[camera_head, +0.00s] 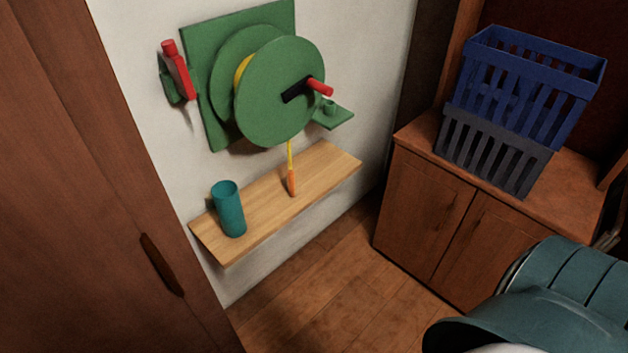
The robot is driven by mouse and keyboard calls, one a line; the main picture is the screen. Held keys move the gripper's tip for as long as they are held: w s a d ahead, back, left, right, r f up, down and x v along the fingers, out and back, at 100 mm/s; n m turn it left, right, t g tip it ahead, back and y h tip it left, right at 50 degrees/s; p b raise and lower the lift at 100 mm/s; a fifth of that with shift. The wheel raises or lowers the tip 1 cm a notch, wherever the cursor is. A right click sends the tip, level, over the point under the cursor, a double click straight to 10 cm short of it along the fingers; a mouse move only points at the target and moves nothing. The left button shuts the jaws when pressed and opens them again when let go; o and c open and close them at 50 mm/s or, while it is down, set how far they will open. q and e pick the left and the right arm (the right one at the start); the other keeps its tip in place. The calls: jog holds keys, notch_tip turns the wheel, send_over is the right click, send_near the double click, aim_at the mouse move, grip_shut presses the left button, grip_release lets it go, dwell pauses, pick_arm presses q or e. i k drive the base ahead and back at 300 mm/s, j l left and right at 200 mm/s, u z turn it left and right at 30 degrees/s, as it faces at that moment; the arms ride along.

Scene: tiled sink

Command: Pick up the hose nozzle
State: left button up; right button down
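A slim orange piece (291,183) hangs at the end of the yellow hose (290,153), its lower end at the wooden shelf (262,210). The hose comes down from a green wall reel (270,85) with a red-tipped crank. I cannot tell for sure which of the two is the hose nozzle. Neither of my grippers shows in the head view.
A teal cup (228,208) stands upright on the shelf's left part. A small green bracket (334,117) juts out right of the reel. Blue and grey crates (530,85) are on a wooden cabinet (440,220) at right. A brown door (90,180) fills the left.

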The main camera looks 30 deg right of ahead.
aim_at(292, 184)
jog(key=k+j+z, duration=0.1)
jog(key=z, duration=0.25)
jog(key=k+z, duration=0.15)
jog(key=z, duration=0.2)
jog(key=i+z, duration=0.2)
jog(key=i, duration=0.2)
jog(key=k, duration=0.5)
jog(key=u, duration=0.45)
jog(key=i+l+u, duration=0.15)
jog(key=u, duration=0.2)
jog(key=i+l+u, duration=0.1)
jog(key=l+u, duration=0.6)
jog(key=i+l+u, duration=0.1)
jog(key=l, duration=0.6)
jog(key=i+l+u, duration=0.1)
jog(key=l, duration=0.6)
jog(key=l+u, duration=0.1)
jog(key=l, duration=0.6)
jog(key=i, duration=0.05)
